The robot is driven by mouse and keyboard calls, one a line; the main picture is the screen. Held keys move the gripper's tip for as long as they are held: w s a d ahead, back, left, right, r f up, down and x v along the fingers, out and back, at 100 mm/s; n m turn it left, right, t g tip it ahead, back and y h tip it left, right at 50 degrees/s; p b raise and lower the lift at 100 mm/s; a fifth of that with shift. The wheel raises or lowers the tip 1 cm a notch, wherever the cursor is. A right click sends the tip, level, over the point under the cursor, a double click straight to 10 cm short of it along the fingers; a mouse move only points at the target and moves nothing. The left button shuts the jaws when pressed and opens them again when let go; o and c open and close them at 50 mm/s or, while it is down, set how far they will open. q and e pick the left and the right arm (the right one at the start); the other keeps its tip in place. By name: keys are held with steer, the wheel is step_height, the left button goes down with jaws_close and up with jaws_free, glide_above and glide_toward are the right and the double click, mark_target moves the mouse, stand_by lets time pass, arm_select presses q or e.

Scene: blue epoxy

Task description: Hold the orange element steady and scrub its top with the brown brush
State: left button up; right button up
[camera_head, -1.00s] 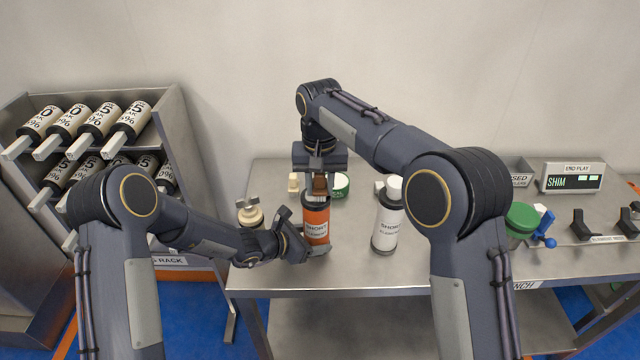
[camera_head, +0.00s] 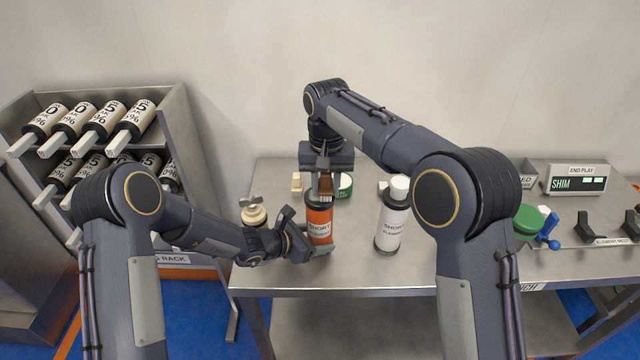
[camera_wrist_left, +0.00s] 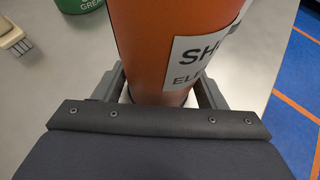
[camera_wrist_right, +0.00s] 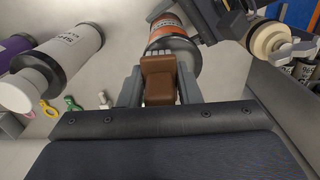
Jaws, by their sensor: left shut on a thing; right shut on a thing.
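The orange element (camera_head: 320,224), with a white label reading "SHORT ELEMENT", stands upright on the bench. My left gripper (camera_head: 312,250) is shut around its lower part; the left wrist view shows the orange body (camera_wrist_left: 165,45) between the two fingers. My right gripper (camera_head: 324,176) is shut on the brown brush (camera_head: 325,184), directly above the element. In the right wrist view the brush's brown handle (camera_wrist_right: 158,80) sits between the fingers, with its bristles over the element's top. Whether the bristles touch the top is hard to tell.
A white "SHORT ELEMENT" cylinder (camera_head: 391,226) stands right of the orange one. A cream valve-like part (camera_head: 253,212) is behind my left forearm. A green tin (camera_head: 344,186) is behind the element.

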steer(key=shift+a, duration=1.35)
steer(key=shift+d, duration=1.35)
steer(key=shift+a+f, duration=0.15)
steer(key=shift+a, duration=0.55)
steer(key=shift+a+f, duration=0.1)
steer(key=shift+a, duration=0.6)
steer(key=shift+d, duration=1.5)
steer(key=shift+a+r, duration=0.2)
steer(key=shift+a, duration=0.6)
steer(key=shift+r, duration=0.15)
steer(key=shift+r, duration=3)
